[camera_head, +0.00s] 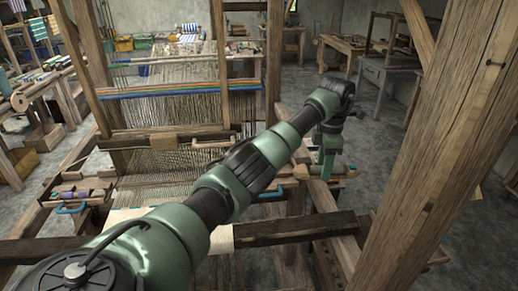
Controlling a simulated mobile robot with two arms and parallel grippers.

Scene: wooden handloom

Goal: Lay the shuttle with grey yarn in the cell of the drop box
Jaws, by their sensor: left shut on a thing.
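My left arm reaches across the view from the lower left. Its gripper (325,174) points down at the right end of the loom and is shut on a slim wooden shuttle (344,174). The shuttle lies roughly level, its right tip sticking out past the fingers. Its yarn is mostly hidden by the gripper, so I cannot tell the colour. At the left end of the loom, a box (98,191) holds small pieces with coloured yarn. My forearm hides part of the loom's right side, so the cells there cannot be made out. My right gripper is out of view.
A thick wooden post (455,140) stands close on the right. The loom's front beam (295,229) crosses below my arm. Blue handles show at the left (72,210) and right (271,193) of the loom. Open floor (385,135) lies beyond the gripper.

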